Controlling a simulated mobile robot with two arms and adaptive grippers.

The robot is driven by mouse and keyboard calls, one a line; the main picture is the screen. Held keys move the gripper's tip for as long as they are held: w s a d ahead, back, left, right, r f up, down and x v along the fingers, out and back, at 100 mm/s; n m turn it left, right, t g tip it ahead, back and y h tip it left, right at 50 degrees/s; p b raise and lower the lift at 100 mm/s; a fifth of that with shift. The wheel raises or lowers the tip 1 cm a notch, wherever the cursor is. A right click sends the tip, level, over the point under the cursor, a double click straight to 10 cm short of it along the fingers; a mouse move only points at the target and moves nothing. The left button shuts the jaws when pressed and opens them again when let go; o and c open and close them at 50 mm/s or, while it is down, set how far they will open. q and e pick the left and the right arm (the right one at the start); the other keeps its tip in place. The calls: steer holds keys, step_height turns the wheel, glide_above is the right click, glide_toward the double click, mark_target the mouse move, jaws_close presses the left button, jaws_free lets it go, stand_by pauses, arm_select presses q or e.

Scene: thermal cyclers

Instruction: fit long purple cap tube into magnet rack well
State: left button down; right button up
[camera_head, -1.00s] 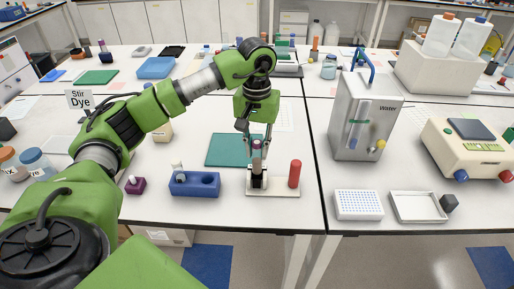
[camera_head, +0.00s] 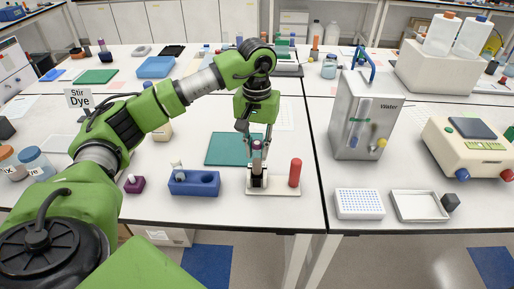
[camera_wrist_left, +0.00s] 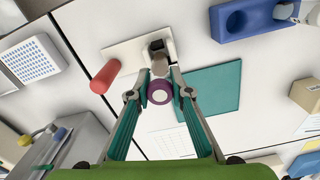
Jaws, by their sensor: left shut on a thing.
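The tube with the purple cap (camera_head: 257,145) is upright between the fingers of my left gripper (camera_head: 257,140), which is shut on it. In the left wrist view the purple cap (camera_wrist_left: 159,92) sits between the two fingertips (camera_wrist_left: 160,84). The magnet rack has a white base (camera_head: 275,192) with a dark upright holder (camera_head: 258,181) and a red cylinder (camera_head: 295,172). The tube is over or at the dark holder; I cannot tell whether its lower end is inside the well. The rack's dark block also shows in the left wrist view (camera_wrist_left: 156,45). My right gripper is not in view.
A blue rack (camera_head: 208,188) holding a pale item stands left of the magnet rack, with a small purple block (camera_head: 134,185) farther left. A teal mat (camera_head: 223,150) lies behind. A grey water unit (camera_head: 362,125), a dotted white rack (camera_head: 358,204) and a tray (camera_head: 418,207) are right.

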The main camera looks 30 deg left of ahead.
mark_target(257, 161)
arm_select(q)
steer(key=shift+f+b, duration=1.85)
steer(key=shift+f, duration=0.65)
steer(key=c, duration=1.8)
jaws_free()
steer(key=shift+o, duration=0.2)
steer(key=shift+r, duration=0.15)
step_height(257, 161, up, 12)
steer(key=shift+f, duration=0.1)
